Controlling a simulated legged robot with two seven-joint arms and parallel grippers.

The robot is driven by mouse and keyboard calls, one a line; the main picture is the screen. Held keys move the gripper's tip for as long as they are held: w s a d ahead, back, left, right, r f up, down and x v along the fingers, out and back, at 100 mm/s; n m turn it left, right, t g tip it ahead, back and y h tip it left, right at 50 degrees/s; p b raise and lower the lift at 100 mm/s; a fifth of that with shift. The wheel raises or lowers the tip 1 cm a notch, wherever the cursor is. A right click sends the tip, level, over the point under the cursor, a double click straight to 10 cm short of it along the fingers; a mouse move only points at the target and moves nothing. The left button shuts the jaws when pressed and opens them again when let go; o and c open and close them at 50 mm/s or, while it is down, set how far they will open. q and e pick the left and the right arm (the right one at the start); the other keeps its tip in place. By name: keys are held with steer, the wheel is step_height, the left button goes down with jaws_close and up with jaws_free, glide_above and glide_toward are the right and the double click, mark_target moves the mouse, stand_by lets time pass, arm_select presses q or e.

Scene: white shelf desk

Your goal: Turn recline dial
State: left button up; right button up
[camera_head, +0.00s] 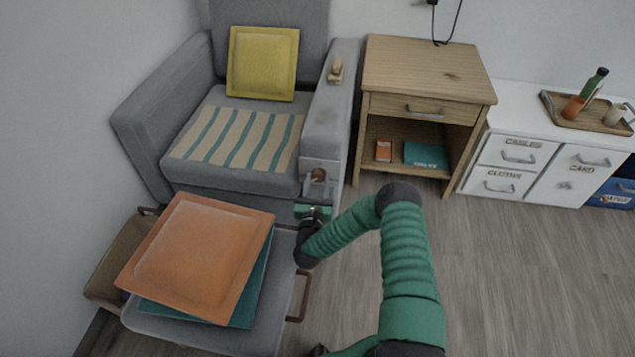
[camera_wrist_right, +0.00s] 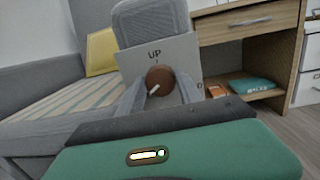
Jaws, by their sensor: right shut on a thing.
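The recline dial (camera_wrist_right: 161,81) is a round brown knob with a pale pointer line. It sits on a pale plate (camera_wrist_right: 178,52) marked "UP" on the front of the grey chair's armrest (camera_head: 329,120). The pointer slants toward the lower left. In the head view the dial (camera_head: 318,175) shows small at the armrest's front. My right gripper (camera_wrist_right: 160,90) has a finger on each side of the dial and is shut on it. In the head view my right gripper (camera_head: 317,188) reaches the armrest front from below. My left gripper is not in view.
An orange cushion (camera_head: 200,255) lies over a teal one on the grey footrest (camera_head: 175,335), left of my right arm. A wooden side table (camera_head: 425,75) stands right of the chair. A small wooden item (camera_head: 336,70) is on the armrest. Floor at right is clear.

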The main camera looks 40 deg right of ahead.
steer(key=shift+a+f+m, duration=0.1)
steer(key=shift+f+m, duration=0.15)
steer(key=shift+m, duration=0.15)
steer(key=o, duration=1.3)
steer(key=shift+o, duration=0.3)
steer(key=shift+r, duration=0.1)
steer(key=p+v, duration=0.8)
steer(key=v, duration=0.8)
steer(key=shift+s+a+p, duration=0.2)
steer(key=shift+a+p, duration=0.1)
